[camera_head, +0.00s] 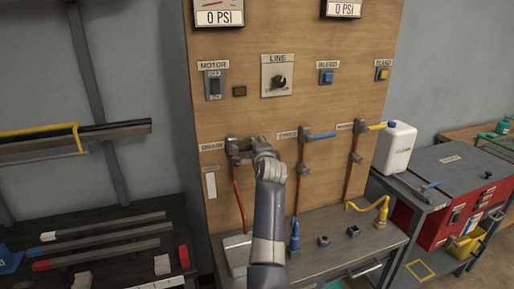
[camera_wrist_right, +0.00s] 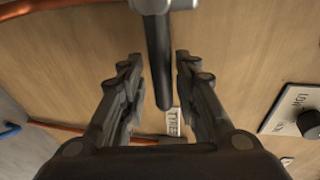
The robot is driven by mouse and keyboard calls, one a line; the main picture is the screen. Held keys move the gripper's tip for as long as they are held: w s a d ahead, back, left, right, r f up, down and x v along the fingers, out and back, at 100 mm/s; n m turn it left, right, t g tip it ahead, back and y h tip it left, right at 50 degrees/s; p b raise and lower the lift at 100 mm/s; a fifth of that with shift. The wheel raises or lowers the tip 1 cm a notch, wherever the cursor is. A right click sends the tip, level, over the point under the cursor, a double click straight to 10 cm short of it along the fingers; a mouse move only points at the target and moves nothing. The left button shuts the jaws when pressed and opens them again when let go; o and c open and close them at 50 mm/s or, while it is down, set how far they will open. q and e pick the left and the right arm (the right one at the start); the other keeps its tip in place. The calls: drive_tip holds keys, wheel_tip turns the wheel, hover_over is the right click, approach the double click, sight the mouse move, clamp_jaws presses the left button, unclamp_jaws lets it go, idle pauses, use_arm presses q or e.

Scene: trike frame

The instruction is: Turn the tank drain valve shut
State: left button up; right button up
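The drain valve (camera_head: 232,145) sits on the wooden panel at the top of a red pipe, beside a label that appears to read DRAIN (camera_head: 211,147). In the right wrist view its dark lever (camera_wrist_right: 158,60) extends from a grey valve body (camera_wrist_right: 165,5), across the pipe's line. My right gripper (camera_head: 256,143) is at the valve and covers the lever in the head view. In the right wrist view the open fingers (camera_wrist_right: 159,58) stand on either side of the lever, with gaps on both sides. I cannot tell its exact depth between them. My left gripper is not in view.
A blue-lever valve (camera_head: 318,136) and a yellow-lever valve (camera_head: 372,126) are to the right. The LINE knob (camera_head: 280,82) and MOTOR switch (camera_head: 214,86) are above. A white jug (camera_head: 396,148) stands at the right. A bench (camera_head: 335,265) with small fittings lies below.

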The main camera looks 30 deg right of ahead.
wheel_tip(320, 180, up, 10)
drive_tip(key=shift+r, duration=0.1)
idle(0.6)
